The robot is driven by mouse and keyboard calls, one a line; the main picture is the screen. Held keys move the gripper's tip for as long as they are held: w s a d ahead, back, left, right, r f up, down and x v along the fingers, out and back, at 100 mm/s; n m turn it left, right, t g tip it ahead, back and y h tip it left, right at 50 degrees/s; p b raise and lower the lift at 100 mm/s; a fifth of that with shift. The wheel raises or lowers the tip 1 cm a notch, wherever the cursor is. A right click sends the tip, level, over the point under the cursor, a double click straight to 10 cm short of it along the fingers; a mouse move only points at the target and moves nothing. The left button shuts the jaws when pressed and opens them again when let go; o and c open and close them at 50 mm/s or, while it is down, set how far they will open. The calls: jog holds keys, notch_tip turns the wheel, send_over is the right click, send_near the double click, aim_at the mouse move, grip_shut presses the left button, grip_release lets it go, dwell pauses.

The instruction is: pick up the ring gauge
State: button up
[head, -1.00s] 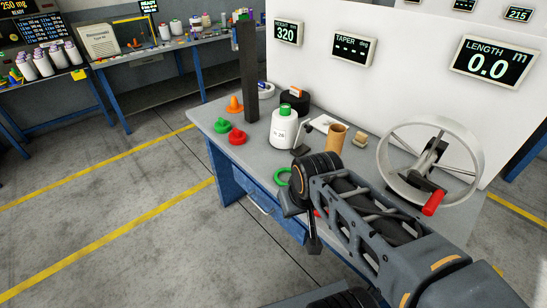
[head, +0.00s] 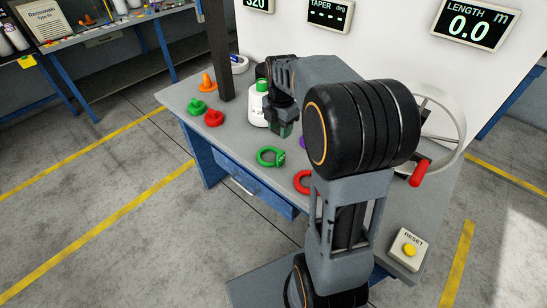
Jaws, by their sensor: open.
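A green ring (head: 270,157) with a small tab lies flat on the workbench near its front edge, left of my arm. A red ring (head: 303,182) lies to its right and nearer the edge, partly covered by my arm. The frames do not show which of these is the ring gauge. My gripper (head: 284,129) is open and points down above the bench, behind the green ring and apart from both rings. Its fingertips are small and dark here, and I see nothing held between them.
A white bottle with a green cap (head: 259,105) stands just left of my gripper. Green (head: 197,107), red (head: 214,118) and orange (head: 208,83) pieces lie farther left. A dark post (head: 218,50) rises behind them. A reel with a red handle (head: 419,172) stands right.

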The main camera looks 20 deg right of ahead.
aim_at(281, 153)
jog(key=shift+n, duration=0.6)
jog(key=f, duration=0.8)
jog(key=shift+w+d+f, duration=0.3)
jog(key=shift+s+f+p, duration=0.1)
jog(key=shift+f+p, duration=0.35)
jog(key=shift+f, duration=2.35)
jog(key=shift+c, duration=0.4)
grip_shut()
